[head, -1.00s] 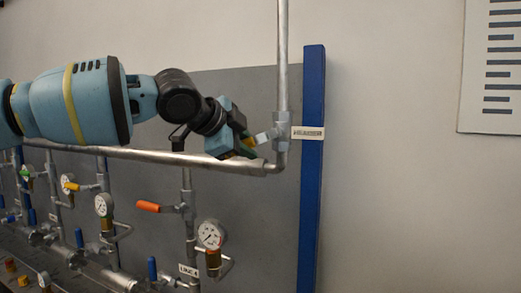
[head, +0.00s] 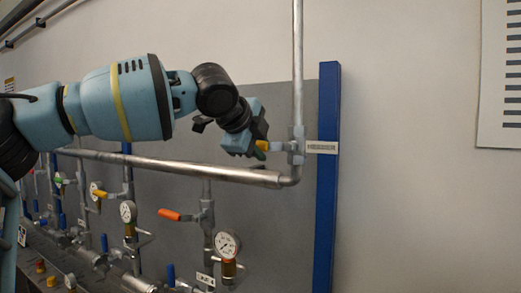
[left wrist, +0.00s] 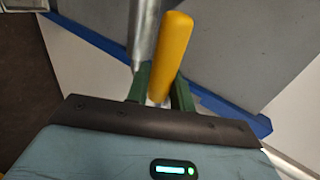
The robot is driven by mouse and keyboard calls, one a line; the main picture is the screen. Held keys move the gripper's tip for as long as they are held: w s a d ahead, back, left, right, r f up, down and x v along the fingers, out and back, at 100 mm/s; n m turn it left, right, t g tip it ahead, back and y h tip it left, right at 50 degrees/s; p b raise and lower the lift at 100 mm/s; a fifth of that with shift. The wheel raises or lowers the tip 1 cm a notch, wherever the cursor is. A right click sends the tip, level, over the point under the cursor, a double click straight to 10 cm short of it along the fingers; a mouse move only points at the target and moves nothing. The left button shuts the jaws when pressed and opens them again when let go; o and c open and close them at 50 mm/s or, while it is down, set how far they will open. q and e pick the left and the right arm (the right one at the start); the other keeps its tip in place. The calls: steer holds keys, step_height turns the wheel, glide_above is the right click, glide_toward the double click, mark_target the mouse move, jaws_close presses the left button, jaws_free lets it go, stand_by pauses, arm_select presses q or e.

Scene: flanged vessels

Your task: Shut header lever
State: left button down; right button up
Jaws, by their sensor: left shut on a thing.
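The header lever has a yellow grip (head: 262,145) and sits on a grey valve (head: 296,146) in the vertical pipe, beside a white tag. In the head view the lever points left from the valve, roughly across the pipe. My left gripper (head: 259,148) comes in from the left and is shut on the yellow grip; its fingers are mostly hidden behind the gripper body there. In the left wrist view the yellow grip (left wrist: 172,48) stands between the two green fingers (left wrist: 160,88), its end reaching beyond them. My right gripper is not in view.
A horizontal pipe (head: 180,166) runs just below my left gripper and bends up into the vertical pipe. A blue post (head: 327,200) stands right of the valve. Below are an orange-handled valve (head: 170,214), a gauge (head: 227,245) and several other levers.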

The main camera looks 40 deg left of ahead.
arm_select(q)
steer(key=shift+r, duration=0.1)
stand_by(0.3)
steer(key=c, duration=1.3)
jaws_free()
steer(key=shift+o, duration=0.2)
steer(key=v, duration=0.7)
steer(key=shift+s+r, duration=0.2)
steer(key=shift+s, duration=0.15)
